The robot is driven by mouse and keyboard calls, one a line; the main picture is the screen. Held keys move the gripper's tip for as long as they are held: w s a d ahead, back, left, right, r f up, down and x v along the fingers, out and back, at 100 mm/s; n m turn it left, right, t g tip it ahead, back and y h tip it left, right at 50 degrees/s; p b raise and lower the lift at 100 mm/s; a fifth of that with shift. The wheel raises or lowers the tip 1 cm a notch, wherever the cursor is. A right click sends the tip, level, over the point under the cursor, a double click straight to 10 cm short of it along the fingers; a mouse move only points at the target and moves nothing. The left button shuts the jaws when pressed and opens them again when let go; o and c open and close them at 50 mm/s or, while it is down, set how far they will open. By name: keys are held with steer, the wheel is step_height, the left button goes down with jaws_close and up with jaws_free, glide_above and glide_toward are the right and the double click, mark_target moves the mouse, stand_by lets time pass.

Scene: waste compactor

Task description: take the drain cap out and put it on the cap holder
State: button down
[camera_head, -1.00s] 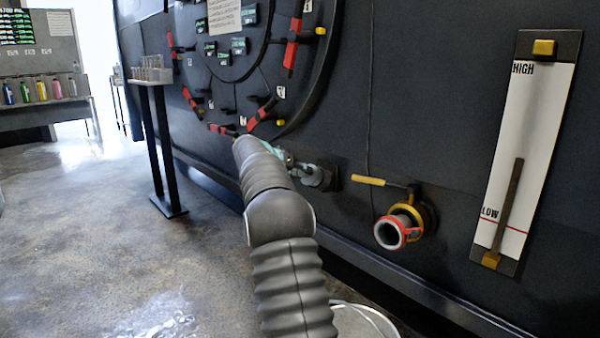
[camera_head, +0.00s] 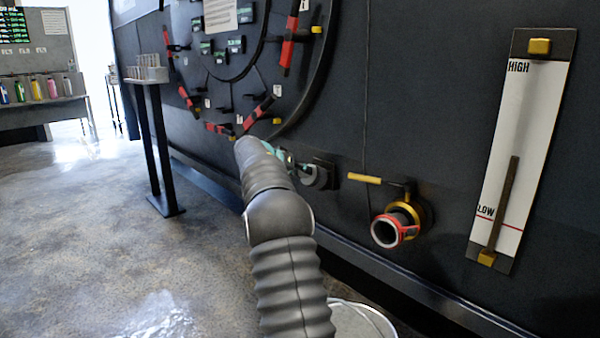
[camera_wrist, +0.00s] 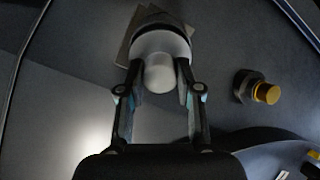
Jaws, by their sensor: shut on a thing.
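My gripper (camera_head: 303,171) reaches toward the dark wall with its teal-marked fingers. In the wrist view my gripper (camera_wrist: 160,80) is closed on the knob of the pale grey, round drain cap (camera_wrist: 160,45), one finger on each side. The cap also shows in the head view (camera_head: 318,178). Right behind it is the square plate of the cap holder (camera_wrist: 128,42), on the wall (camera_head: 327,166). I cannot tell whether the cap is fully seated there. The drain pipe (camera_head: 388,231), with a red rim and yellow collar, is open at right.
A yellow-handled valve lever (camera_head: 365,178) sits above the drain. A level gauge (camera_head: 520,150) is farther right. A bucket (camera_head: 362,320) stands on the floor below. A black stand (camera_head: 160,150) with a rack is at left, and floor is clear there.

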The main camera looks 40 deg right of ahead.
steer(key=shift+d+f, duration=0.25)
steer(key=shift+d, duration=0.25)
stand_by(0.4)
steer(key=shift+c, duration=2.3)
jaws_free()
steer(key=shift+a, duration=0.15)
steer(key=b+v, duration=0.1)
steer(key=v, duration=0.5)
steer(key=shift+a+r, duration=0.25)
steer(key=shift+a, duration=0.1)
